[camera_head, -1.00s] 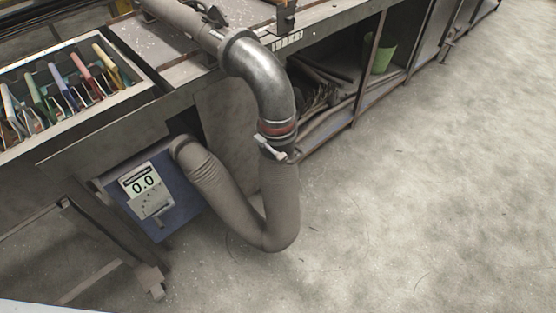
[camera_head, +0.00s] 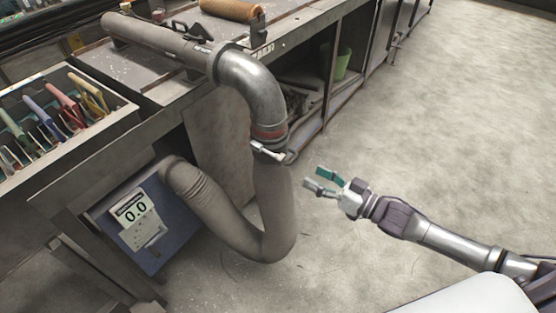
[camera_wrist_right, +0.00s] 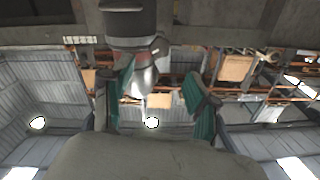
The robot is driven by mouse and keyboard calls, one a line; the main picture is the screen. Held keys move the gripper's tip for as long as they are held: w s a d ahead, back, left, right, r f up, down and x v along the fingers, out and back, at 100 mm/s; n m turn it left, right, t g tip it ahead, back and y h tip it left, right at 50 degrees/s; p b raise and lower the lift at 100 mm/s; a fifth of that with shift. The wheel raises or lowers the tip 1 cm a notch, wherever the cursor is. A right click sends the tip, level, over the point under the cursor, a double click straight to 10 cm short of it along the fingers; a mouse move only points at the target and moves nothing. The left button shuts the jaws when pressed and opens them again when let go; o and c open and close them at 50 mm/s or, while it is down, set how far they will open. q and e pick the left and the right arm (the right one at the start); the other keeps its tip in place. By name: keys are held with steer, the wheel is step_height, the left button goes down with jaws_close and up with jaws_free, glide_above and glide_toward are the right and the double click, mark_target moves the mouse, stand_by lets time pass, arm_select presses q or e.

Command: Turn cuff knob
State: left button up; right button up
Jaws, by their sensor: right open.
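A metal elbow pipe (camera_head: 255,88) curves down from the bench. A cuff with a reddish band (camera_head: 270,132) joins its lower end to a grey flexible hose (camera_head: 272,205). A small pale knob or handle (camera_head: 268,153) sticks out at the front of the cuff. My right gripper (camera_head: 318,179) is open and empty, to the right of the cuff and apart from it. In the right wrist view its green-padded fingers (camera_wrist_right: 161,88) stand wide apart, with a grey cylindrical part (camera_wrist_right: 127,22) beyond them at the top. My left gripper is not in view.
A blue box with a meter reading 0.0 (camera_head: 136,214) sits under the bench at left. A tray of coloured-handled pliers (camera_head: 55,125) and a brown roll (camera_head: 231,10) are on the bench. A green bin (camera_head: 343,64) stands below. The floor at right is open.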

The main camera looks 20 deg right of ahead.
mark_target(284, 161)
steer(key=x, duration=1.1)
steer(key=shift+w+a, duration=0.15)
jaws_close()
